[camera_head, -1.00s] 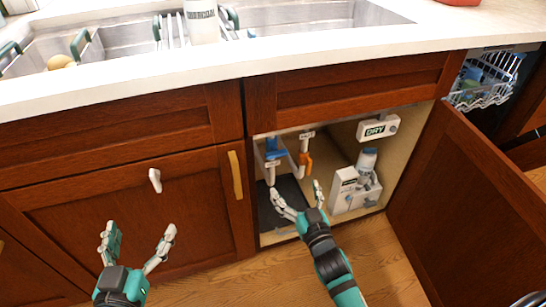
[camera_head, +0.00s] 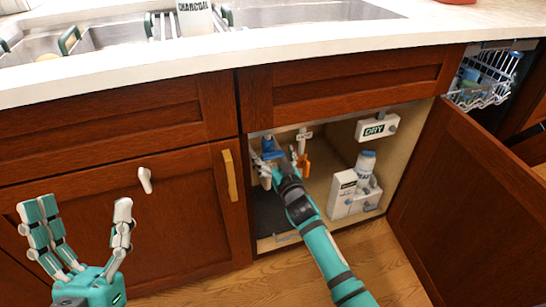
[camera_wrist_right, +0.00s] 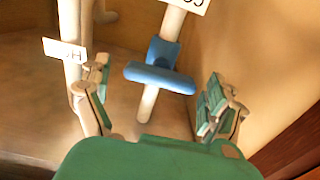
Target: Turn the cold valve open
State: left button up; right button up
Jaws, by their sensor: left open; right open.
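The cold valve (camera_head: 271,151) has a blue handle on a pale pipe inside the open under-sink cabinet. In the right wrist view its blue bar (camera_wrist_right: 160,77) lies across the pipe, below a tag reading "CO", partly cut off. My right gripper (camera_head: 280,166) reaches into the cabinet in front of the cold valve. In the right wrist view it is open (camera_wrist_right: 156,85), with one finger on each side of the blue handle and no clear contact. My left gripper (camera_head: 80,212) is open and empty in front of the closed left cabinet door.
An orange valve (camera_head: 304,162) stands just right of the cold valve. A white box (camera_head: 350,197), a bottle (camera_head: 366,162) and a "DRY" sign (camera_head: 376,128) are further right. The open cabinet door (camera_head: 470,200) bounds the right side.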

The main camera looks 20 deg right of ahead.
jog(key=shift+w, duration=0.2)
jog(key=c, duration=1.2)
jog(key=shift+o, duration=0.2)
